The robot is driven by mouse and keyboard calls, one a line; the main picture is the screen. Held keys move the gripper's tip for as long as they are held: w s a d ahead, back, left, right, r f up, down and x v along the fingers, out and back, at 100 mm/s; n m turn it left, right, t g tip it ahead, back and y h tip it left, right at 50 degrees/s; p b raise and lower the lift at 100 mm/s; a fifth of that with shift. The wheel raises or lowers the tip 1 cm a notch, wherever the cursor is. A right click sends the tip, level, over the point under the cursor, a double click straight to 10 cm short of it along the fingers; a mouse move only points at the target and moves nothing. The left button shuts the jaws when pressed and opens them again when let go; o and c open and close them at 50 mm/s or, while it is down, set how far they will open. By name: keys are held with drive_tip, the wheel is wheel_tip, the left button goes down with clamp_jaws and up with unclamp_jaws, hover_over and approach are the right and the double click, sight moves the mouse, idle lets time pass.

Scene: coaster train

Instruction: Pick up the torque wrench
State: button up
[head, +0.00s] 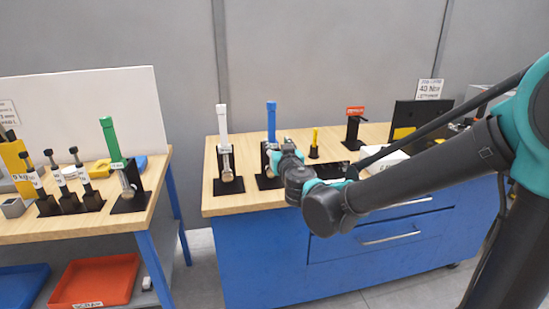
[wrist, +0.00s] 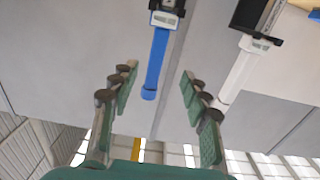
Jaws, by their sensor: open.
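Upright wrench-like tools stand handle-up in black holders: a blue-handled one (head: 271,122), a white-handled one (head: 223,122) and a green-handled one (head: 110,138). I cannot tell from the labels which one the task names. My gripper (wrist: 160,72) is open and empty. In the wrist view, which looks upside down, the blue handle (wrist: 155,58) shows between the two fingers, apparently beyond their tips. The white handle (wrist: 237,72) is to the right of the fingers. In the head view my gripper (head: 274,152) hides part of the blue tool's lower end.
The blue workbench (head: 240,204) also carries a yellow tool (head: 315,140), a red-topped stand (head: 355,118) and a sign reading 40 Nm (head: 429,89). The left table (head: 100,220) holds black-based tools (head: 62,180); a red tray (head: 97,281) sits below it.

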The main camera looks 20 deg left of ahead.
sight(273, 131)
drive_tip(key=x, duration=0.7)
drive_tip(key=shift+x, duration=2.55)
drive_tip(key=shift+w+d+r, duration=0.1)
drive_tip(key=shift+d, duration=0.1)
clamp_jaws()
